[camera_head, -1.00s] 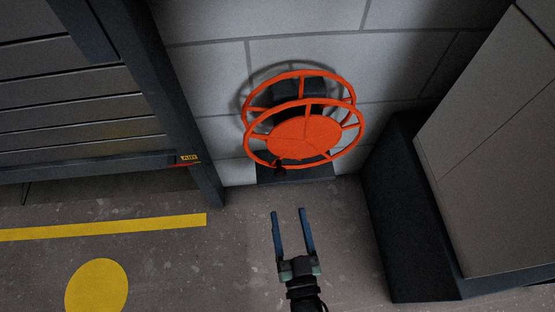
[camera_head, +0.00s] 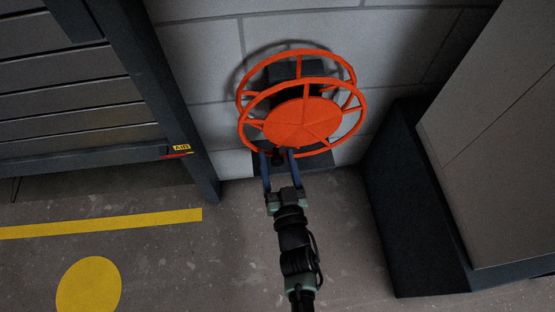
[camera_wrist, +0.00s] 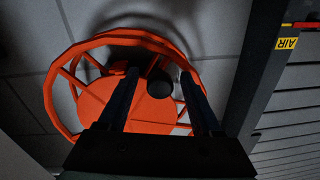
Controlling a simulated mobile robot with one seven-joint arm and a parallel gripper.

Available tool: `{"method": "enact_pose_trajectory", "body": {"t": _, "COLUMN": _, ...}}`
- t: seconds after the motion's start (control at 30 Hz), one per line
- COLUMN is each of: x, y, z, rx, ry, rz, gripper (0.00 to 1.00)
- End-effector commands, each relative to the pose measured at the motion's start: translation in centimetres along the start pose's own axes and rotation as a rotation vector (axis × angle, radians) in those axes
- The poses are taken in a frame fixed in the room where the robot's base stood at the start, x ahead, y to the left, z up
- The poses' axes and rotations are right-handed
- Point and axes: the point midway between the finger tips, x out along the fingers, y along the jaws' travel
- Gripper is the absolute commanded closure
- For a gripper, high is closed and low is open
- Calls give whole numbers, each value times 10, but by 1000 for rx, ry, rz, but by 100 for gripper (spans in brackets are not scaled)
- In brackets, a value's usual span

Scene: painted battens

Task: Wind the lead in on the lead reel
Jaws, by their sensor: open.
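The lead reel (camera_head: 303,123) is an orange spoked wheel pair with a solid front disc, mounted low on the block wall. It also fills the middle of the wrist view (camera_wrist: 95,98). A small dark crank knob (camera_head: 277,157) sits at the lower left of the front rim; it shows as a dark round end in the wrist view (camera_wrist: 160,88). My gripper (camera_head: 278,153) is open, with its two blue fingers at the reel's lower rim, one on each side of the knob. I cannot tell whether either finger touches it. No lead can be made out.
A dark shutter frame with a yellow AIR label (camera_head: 181,149) stands to the left. A large grey cabinet on a dark plinth (camera_head: 415,200) stands to the right. The floor between them is clear, with a yellow line (camera_head: 100,224) and a yellow disc (camera_head: 88,285) at left.

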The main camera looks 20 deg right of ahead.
Motion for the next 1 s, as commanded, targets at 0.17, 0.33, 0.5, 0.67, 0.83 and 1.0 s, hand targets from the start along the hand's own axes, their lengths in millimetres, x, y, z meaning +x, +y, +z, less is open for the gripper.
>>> {"method": "enact_pose_trajectory", "body": {"t": 0.17, "x": 0, "y": 0, "z": 0, "rx": 0, "ry": 0, "rz": 0, "gripper": 48}}
{"method": "enact_pose_trajectory", "body": {"t": 0.33, "x": 0, "y": 0, "z": 0, "rx": 0, "ry": 0, "rz": 0, "gripper": 79}}
{"method": "enact_pose_trajectory", "body": {"t": 0.5, "x": -1, "y": 0, "z": 0, "rx": 0, "ry": 0, "rz": 0, "gripper": 100}}
{"method": "enact_pose_trajectory", "body": {"t": 0.67, "x": -1, "y": 0, "z": 0, "rx": 0, "ry": 0, "rz": 0, "gripper": 100}}
{"method": "enact_pose_trajectory", "body": {"t": 0.83, "x": -1, "y": 0, "z": 0, "rx": -1, "ry": 0, "rz": 0, "gripper": 100}}
{"method": "enact_pose_trajectory", "body": {"t": 1.0, "x": -1, "y": 0, "z": 0, "rx": -1, "ry": -1, "rz": 0, "gripper": 100}}
